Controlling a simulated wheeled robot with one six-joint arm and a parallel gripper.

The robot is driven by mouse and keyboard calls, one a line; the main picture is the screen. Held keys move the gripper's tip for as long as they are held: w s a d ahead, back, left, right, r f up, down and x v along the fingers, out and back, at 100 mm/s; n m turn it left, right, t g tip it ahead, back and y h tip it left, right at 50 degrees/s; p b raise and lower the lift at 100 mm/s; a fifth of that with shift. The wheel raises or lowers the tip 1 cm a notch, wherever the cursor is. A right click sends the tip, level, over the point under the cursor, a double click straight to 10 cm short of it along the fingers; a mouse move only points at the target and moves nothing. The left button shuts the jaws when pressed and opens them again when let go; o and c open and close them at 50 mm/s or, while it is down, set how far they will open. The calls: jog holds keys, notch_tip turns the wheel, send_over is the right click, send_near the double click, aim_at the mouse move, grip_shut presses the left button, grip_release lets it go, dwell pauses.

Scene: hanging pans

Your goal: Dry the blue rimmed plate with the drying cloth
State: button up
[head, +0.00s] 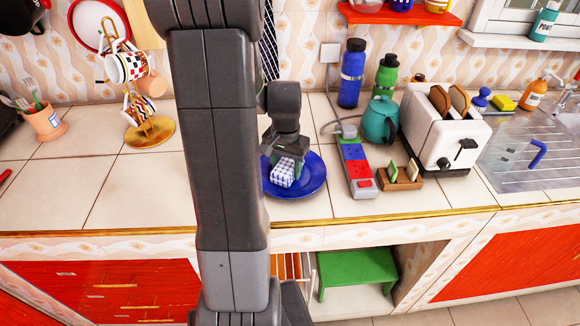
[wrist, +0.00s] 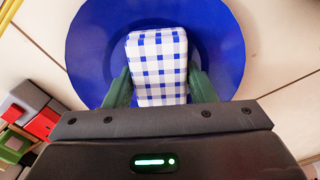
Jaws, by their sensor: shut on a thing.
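The blue rimmed plate (head: 313,176) lies on the tiled counter, partly hidden behind my arm in the head view. It also fills the upper middle of the wrist view (wrist: 222,42). My gripper (head: 285,165) is over the plate, pointing down. It is shut on the drying cloth (head: 283,173), a folded white and blue checked block. In the wrist view the cloth (wrist: 158,66) sits between the two green fingers, over the middle of the plate. I cannot tell whether the cloth touches the plate.
A power strip (head: 356,168) lies close right of the plate, with a card holder (head: 400,178), a teal kettle (head: 380,122) and a toaster (head: 440,130) beyond. Bottles (head: 352,75) stand behind. A mug stand (head: 150,130) is at the left. The counter's front edge (head: 400,217) is near.

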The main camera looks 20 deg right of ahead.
jog(key=shift+s+d+f, duration=0.2)
jog(key=shift+s+d, duration=0.35)
jog(key=shift+s+d+r, duration=0.15)
jog(key=shift+s+d, duration=0.35)
jog(key=shift+d, duration=0.1)
jog(key=shift+w+a, duration=0.5)
jog(key=shift+a, duration=0.05)
jog(key=shift+a, duration=0.1)
